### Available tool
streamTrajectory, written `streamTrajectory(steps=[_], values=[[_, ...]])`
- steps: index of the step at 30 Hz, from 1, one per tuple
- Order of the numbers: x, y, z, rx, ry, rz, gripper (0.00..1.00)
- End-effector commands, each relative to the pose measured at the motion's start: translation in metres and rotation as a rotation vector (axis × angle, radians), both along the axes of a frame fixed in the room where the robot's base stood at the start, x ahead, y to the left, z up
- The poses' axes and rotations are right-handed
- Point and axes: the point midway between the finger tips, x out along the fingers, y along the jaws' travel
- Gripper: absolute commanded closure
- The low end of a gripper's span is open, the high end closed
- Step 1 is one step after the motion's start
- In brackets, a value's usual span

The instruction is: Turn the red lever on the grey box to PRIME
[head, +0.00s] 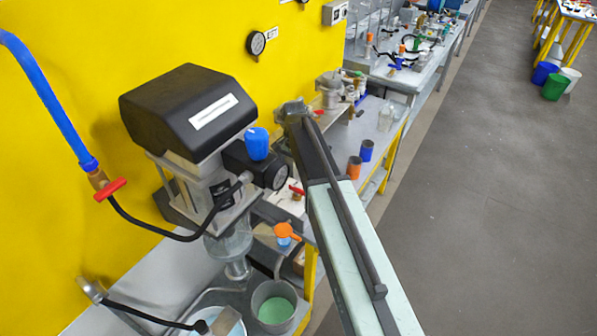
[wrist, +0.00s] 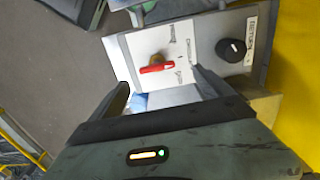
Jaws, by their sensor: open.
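The grey box (wrist: 258,30) has a white front panel (wrist: 135,52) in the wrist view. The red lever (wrist: 158,68) sits on this panel beside a brass-coloured hub and lies nearly level in the picture. Several small labels stand to its right, too blurred to read with certainty. My gripper (wrist: 162,92) is open and empty. Its two fingers are apart, pointing toward the panel, one on each side below the lever; neither visibly touches it. In the head view a small red handle (head: 297,189) shows behind my arm, possibly this lever; my fingers are hidden there.
A black knob (wrist: 231,50) sits on the box right of the lever. In the head view a black-topped machine (head: 185,110) stands left of my arm, with a blue cap (head: 257,144) and gauge. Orange (head: 354,169) and blue cups stand on the bench.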

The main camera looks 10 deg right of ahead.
Motion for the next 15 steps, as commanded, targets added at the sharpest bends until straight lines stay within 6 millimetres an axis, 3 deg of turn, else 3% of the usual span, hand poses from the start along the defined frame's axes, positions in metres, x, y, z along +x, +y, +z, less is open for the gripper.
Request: streamTrajectory(steps=[8,15], values=[[0.000,-0.015,-0.013,0.000,0.000,-0.027,0.09],[0.000,-0.019,-0.053,0.000,0.000,-0.031,0.09]])
